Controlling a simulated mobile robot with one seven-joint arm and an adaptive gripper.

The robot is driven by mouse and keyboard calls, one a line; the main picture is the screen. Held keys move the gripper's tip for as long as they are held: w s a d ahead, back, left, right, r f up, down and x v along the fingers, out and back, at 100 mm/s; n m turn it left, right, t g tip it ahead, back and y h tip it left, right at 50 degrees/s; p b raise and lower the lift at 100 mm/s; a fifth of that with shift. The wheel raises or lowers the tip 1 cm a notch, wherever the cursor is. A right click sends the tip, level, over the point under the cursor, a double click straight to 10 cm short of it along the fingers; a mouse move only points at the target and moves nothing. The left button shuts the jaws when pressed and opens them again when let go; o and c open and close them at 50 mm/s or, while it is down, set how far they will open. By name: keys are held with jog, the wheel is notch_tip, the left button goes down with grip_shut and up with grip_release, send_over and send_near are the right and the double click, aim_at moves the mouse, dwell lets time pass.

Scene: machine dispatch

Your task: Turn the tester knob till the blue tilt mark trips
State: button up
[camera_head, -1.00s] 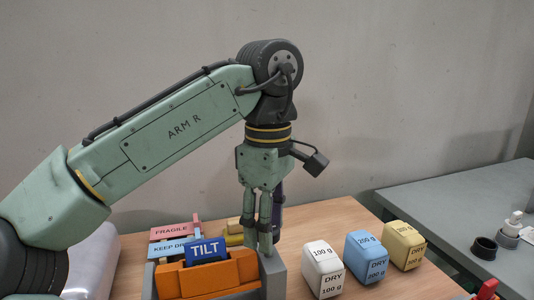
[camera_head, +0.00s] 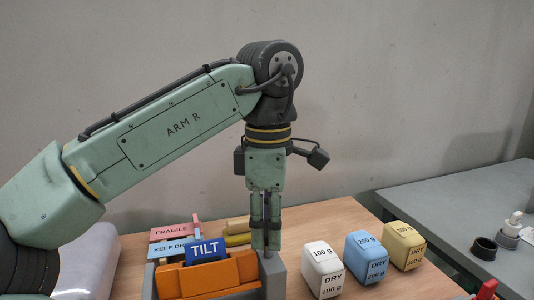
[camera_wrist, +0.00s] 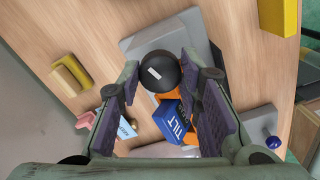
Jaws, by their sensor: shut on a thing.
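The tester has a grey frame (camera_head: 278,278) and an orange body (camera_head: 231,273). A blue block lettered TILT (camera_head: 205,250) sits on the orange part; it also shows in the wrist view (camera_wrist: 172,120). In the wrist view the round black tester knob (camera_wrist: 159,71), with a short white mark on its face, lies between my fingers. My gripper (camera_head: 266,248) points down at the right end of the tester and is shut on the knob. In the head view my fingers hide most of the knob.
White (camera_head: 323,268), blue (camera_head: 366,257) and yellow (camera_head: 404,245) DRY packs stand right of the tester. Pink FRAGILE (camera_head: 171,232) and light blue KEEP DRY (camera_head: 168,249) blocks lie behind it, near yellow pieces. A grey table (camera_head: 450,205) stands at the right.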

jog(key=shift+n, duration=0.4)
jog(key=n, duration=0.4)
jog(key=o, duration=1.1)
notch_tip(320, 180, up, 4)
jog(key=p, duration=0.3)
jog(key=shift+r+p, duration=0.1)
jog(key=shift+p, duration=0.2)
jog(key=shift+c, duration=0.5)
